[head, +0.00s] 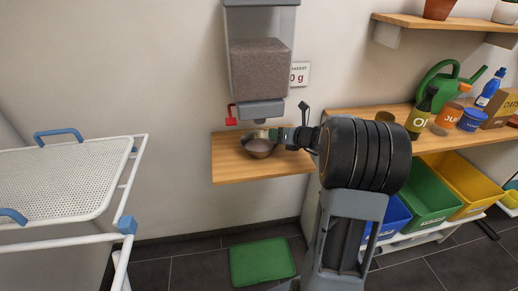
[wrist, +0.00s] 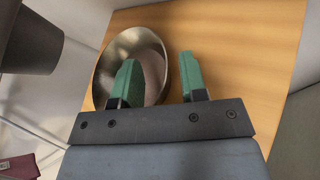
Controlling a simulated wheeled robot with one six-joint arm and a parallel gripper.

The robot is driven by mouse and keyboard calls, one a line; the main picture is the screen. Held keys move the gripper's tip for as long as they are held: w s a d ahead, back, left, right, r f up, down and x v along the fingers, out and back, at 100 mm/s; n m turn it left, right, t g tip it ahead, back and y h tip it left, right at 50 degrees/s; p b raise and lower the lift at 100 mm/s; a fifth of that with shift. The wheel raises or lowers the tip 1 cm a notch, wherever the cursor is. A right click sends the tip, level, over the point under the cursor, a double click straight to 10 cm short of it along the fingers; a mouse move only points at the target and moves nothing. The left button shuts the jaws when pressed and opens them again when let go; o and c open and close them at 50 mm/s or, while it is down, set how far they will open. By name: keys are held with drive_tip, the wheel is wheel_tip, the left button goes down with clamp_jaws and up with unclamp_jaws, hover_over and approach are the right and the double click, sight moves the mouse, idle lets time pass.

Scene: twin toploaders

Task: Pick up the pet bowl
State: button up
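The pet bowl (head: 255,153) is a round metal bowl on the wooden shelf under the dispenser. It holds a brownish fill, and it also shows in the wrist view (wrist: 112,62). My gripper (head: 272,134) is at the bowl's right rim. In the wrist view my gripper (wrist: 160,62) has its two green fingers spread apart. The left finger overlaps the inside of the bowl and the right one is outside the rim, over bare wood. The rim shows between them, with no clear contact. The near part of the bowl is hidden by the gripper.
The clear dispenser (head: 261,70) with its grey spout hangs just above the bowl. The wooden shelf (head: 225,170) has free room around the bowl. A white rack (head: 60,175) stands left, a green mat (head: 262,262) lies below, and a cluttered wooden counter (head: 450,138) is right.

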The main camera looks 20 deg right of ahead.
drive_tip(key=shift+x, duration=1.1)
drive_tip(key=shift+c, duration=0.2)
clamp_jaws()
